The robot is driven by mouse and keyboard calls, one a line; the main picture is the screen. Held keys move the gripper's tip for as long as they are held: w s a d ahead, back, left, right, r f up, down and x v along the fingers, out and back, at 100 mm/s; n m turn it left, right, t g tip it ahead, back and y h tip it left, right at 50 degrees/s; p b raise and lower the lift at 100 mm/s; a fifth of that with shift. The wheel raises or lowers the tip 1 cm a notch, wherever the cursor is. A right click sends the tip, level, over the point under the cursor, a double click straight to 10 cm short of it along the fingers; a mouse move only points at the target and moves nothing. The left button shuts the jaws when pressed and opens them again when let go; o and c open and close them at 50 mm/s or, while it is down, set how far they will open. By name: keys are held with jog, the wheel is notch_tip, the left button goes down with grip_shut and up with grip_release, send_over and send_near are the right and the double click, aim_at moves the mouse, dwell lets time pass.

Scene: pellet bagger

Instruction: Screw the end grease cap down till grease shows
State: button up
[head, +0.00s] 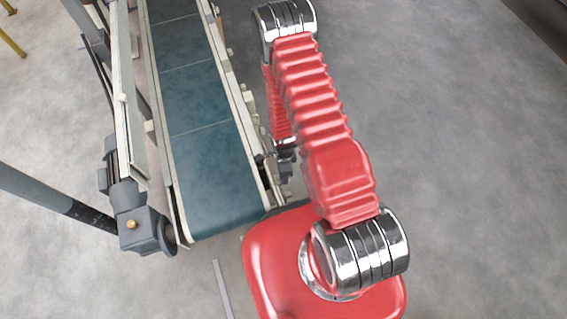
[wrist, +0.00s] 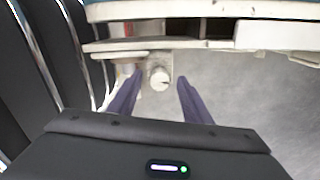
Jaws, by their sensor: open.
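A small round pale cap (wrist: 159,80), which looks like the end grease cap, sits on a light bracket at the conveyor's side in the wrist view. My gripper (wrist: 160,84) is open, with one dark finger on each side of the cap. A gap shows between each finger and the cap, and I cannot tell how far the cap lies beyond the fingertips. No grease can be made out at this size. In the head view my gripper is beside the conveyor's right rail, mostly hidden by my arm, and the cap cannot be made out.
The conveyor's green belt (head: 205,130) runs up the left of the head view. A grey motor unit (head: 142,218) with an orange knob stands at its left end, near a dark post (head: 60,202). The floor on the right is clear.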

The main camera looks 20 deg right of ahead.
notch_tip(320, 180, up, 13)
dwell(0.9)
jog(key=shift+r, duration=0.1)
dwell(0.3)
jog(key=s+r+n+g, duration=0.1)
jog(key=s+n+g, duration=0.1)
jog(key=s+n, duration=0.35)
jog(key=s+r+n+t, duration=0.1)
jog(key=r+n, duration=0.3)
jog(key=r, duration=1.1)
jog(key=s+r+n+t, duration=0.2)
jog(key=r+n+t, duration=0.2)
jog(key=r, duration=1.1)
jog(key=s+a+r+n+t, duration=0.1)
jog(key=r+n, duration=0.5)
jog(key=r, duration=1)
jog(key=shift+s+t, duration=0.7)
jog(key=shift+t, duration=0.1)
